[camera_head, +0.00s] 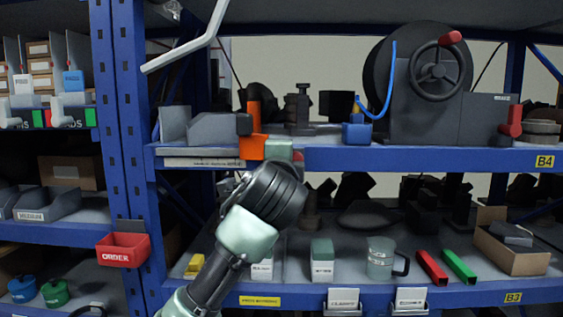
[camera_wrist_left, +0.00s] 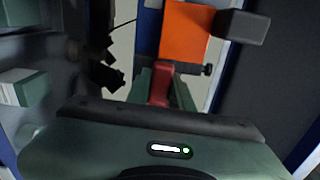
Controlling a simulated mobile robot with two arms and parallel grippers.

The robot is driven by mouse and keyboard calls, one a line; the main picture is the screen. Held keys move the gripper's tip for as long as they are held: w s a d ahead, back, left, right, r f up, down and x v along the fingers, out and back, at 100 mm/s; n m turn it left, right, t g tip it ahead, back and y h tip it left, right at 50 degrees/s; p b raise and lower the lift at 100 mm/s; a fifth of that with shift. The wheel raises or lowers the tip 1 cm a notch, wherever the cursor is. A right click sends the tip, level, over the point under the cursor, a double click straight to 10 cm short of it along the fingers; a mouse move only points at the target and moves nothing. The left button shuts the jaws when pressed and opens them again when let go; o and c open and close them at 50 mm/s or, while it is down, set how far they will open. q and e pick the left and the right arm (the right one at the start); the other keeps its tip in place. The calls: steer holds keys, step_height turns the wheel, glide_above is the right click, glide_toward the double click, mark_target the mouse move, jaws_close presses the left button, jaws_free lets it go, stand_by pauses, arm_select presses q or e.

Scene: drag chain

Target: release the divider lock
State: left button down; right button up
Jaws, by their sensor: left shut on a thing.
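My left gripper (camera_wrist_left: 160,88) is shut on a red handle (camera_wrist_left: 160,82), which sits between its two fingers in the left wrist view. An orange block (camera_wrist_left: 187,30) is just beyond the handle, with a dark grey block (camera_wrist_left: 242,27) beside it. In the head view, my left arm reaches up to the front edge of the upper shelf. The orange block (camera_head: 252,147) shows just left of the gripper, and my dark wrist hides most of the handle. I cannot tell whether the handle is the divider lock. My right gripper is in neither view.
The upper shelf (camera_head: 400,160) holds a dark reel machine (camera_head: 430,90) with a handwheel and a blue block (camera_head: 356,133). A clear mug (camera_head: 381,258), red and green bars and a cardboard box (camera_head: 510,252) stand on the lower shelf. A blue post (camera_head: 130,120) is to the left.

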arm_select(q)
steer(key=shift+f+n, duration=0.15)
steer(key=shift+n, duration=0.15)
steer(key=c, duration=1.2)
jaws_free()
steer(key=shift+c, duration=0.2)
steer(key=s+b, duration=0.3)
steer(key=s, duration=0.4)
steer(key=shift+s+b, duration=0.3)
steer(key=shift+s, duration=0.1)
